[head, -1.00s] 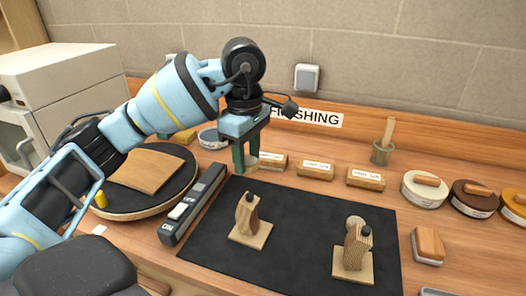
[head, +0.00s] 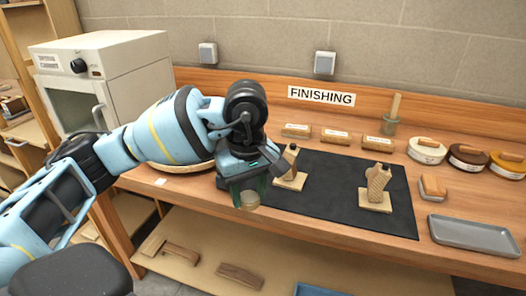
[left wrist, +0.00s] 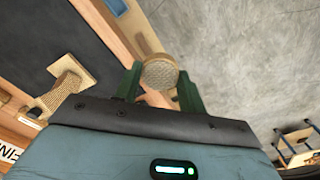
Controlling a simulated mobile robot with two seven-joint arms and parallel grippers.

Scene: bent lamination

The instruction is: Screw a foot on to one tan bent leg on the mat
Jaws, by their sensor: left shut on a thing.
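My left gripper (head: 250,196) is shut on a round tan foot (left wrist: 159,73), whose flat, speckled face shows between the green fingers in the left wrist view. It hangs near the bench's front edge, at the front-left of the black mat (head: 330,205). One tan bent leg (head: 289,166) stands on a square base at the mat's left, partly behind my gripper. A second bent leg (head: 376,186) stands on a base at the mat's right. A leg and base (left wrist: 64,88) also show left of the fingers in the left wrist view. My right gripper is out of view.
Labelled blocks (head: 336,137) and round tins (head: 427,150) line the back of the bench. A grey tray (head: 474,235) lies at the right. A white cabinet (head: 105,70) stands at the left. A lower shelf (head: 200,255) holds wooden pieces.

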